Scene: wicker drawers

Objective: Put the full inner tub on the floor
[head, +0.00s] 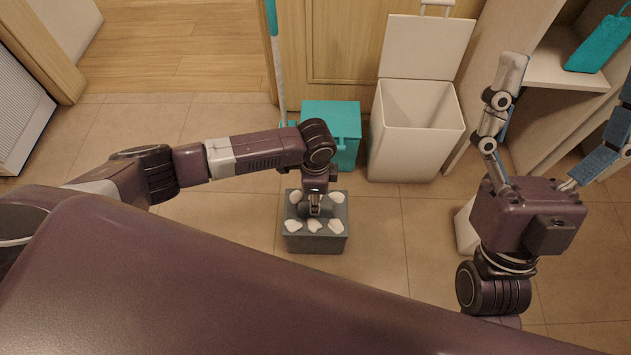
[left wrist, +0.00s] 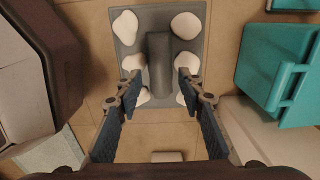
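A grey tub (head: 316,243) holding several white lumps stands below my left arm, apparently on the tiled floor. It also shows in the left wrist view (left wrist: 198,10), with a raised grey handle bar (left wrist: 159,65) across its middle. My left gripper (head: 315,210) points down at the tub. In the left wrist view its open fingers (left wrist: 159,82) lie on either side of the bar, with a small gap on each side. My right gripper (head: 568,85) is open and empty at the right, its fingers spread wide.
A white bin (head: 415,150) with its lid raised stands behind the tub, empty inside. A turquoise bin (head: 345,118) stands just left of it. A white shelf (head: 560,70) is at the right. Tiled floor left of the tub is clear.

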